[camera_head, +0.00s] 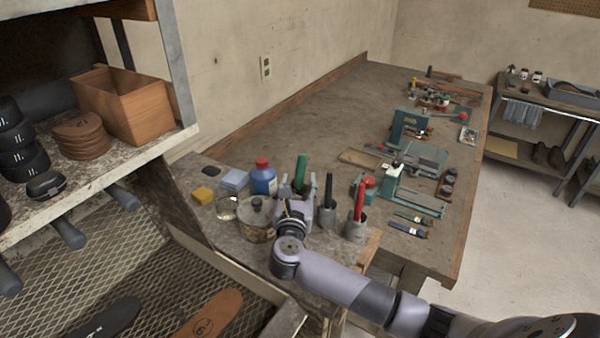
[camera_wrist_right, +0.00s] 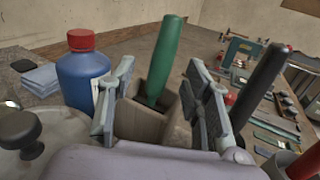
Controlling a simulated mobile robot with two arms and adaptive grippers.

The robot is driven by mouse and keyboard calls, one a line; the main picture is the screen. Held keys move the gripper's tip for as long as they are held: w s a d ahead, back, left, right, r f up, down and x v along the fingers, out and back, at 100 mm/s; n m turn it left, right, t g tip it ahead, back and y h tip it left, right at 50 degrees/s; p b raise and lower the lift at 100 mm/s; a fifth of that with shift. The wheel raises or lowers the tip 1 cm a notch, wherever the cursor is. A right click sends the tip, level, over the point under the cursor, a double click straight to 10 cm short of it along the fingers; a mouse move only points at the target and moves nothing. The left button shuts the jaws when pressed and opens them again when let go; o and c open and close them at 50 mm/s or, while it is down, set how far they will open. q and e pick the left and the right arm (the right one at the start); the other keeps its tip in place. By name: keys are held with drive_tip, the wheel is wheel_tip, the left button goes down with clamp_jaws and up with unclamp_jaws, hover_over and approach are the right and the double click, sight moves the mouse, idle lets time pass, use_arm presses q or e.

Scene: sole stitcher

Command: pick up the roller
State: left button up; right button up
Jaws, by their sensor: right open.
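My right gripper (camera_head: 299,188) is open at the near end of the bench. In the right wrist view its two fingers (camera_wrist_right: 160,72) stand apart on either side of a green handle (camera_wrist_right: 164,58). The green handle stands tilted in a grey-brown square holder (camera_wrist_right: 145,122); its lower end is hidden inside, so I cannot tell if it is the roller. The green handle also shows in the head view (camera_head: 301,168), just beyond the gripper. A black handle (camera_head: 328,188) and a red handle (camera_head: 360,198) stand in grey cups to the right. My left gripper is not in view.
A blue bottle with a red cap (camera_head: 263,178) and a lidded metal pot (camera_head: 257,217) stand close left of the gripper. A yellow block (camera_head: 203,195) lies further left. Green machines (camera_head: 408,130) stand farther along the bench. The bench's far left surface is clear.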

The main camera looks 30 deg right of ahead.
sight(300, 175)
drive_tip(key=x, duration=0.2)
drive_tip(key=p+x, duration=0.1)
drive_tip(key=shift+w+d+r, duration=0.2)
drive_tip(key=shift+w+d, duration=0.05)
drive_tip(key=shift+d, duration=0.05)
drive_tip(key=shift+w+d+f, duration=0.1)
drive_tip(key=shift+w+d, duration=0.1)
drive_tip(key=shift+w, duration=0.15)
drive_tip(key=shift+s, duration=0.1)
drive_tip(key=shift+c, duration=0.5)
clamp_jaws()
